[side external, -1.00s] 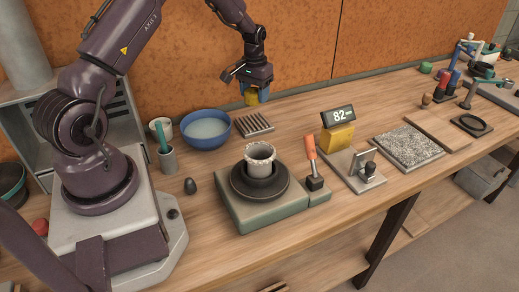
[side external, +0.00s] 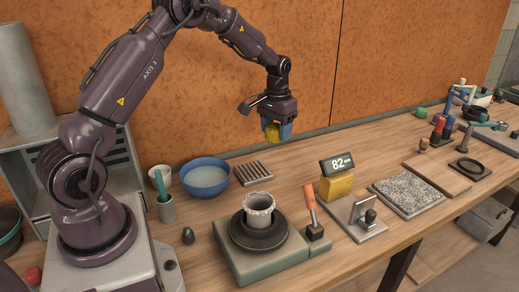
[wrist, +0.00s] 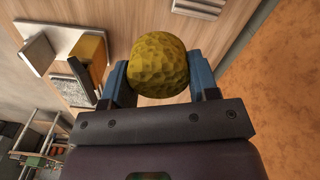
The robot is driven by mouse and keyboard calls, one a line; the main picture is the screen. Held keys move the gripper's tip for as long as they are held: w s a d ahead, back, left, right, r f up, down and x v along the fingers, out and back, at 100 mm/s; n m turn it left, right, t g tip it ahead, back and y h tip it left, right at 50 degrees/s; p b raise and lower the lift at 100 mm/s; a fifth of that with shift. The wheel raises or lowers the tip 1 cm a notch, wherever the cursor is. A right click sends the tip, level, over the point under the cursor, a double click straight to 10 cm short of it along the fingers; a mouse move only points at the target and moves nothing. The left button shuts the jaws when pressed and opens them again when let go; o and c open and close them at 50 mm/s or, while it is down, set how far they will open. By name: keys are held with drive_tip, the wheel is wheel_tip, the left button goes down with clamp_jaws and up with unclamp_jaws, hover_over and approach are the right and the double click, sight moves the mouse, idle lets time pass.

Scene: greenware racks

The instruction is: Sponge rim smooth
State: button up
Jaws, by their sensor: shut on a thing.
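My gripper (side external: 278,132) is shut on a yellow sponge (side external: 272,133) and holds it in the air above the back of the bench. In the wrist view the pitted sponge (wrist: 160,66) sits between the two blue fingers. A pale cup with an uneven, rough rim (side external: 259,207) stands upright on a dark round wheel head (side external: 243,236) on a grey-green base (side external: 265,267). The sponge is above and behind the cup, clear of it.
A blue bowl of water (side external: 206,177) and a ribbed rack (side external: 252,173) stand behind the wheel.

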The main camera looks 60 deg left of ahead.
drive_tip(key=s+d+r+m, duration=0.2)
drive_tip(key=d+r, duration=0.3)
drive_tip(key=d, duration=0.3)
drive_tip(key=m, duration=0.2)
hover_over(249, 205)
drive_tip(key=shift+r, duration=0.15)
drive_tip(key=shift+f, duration=2.65)
drive_tip(key=shift+f, duration=0.7)
idle(2.7)
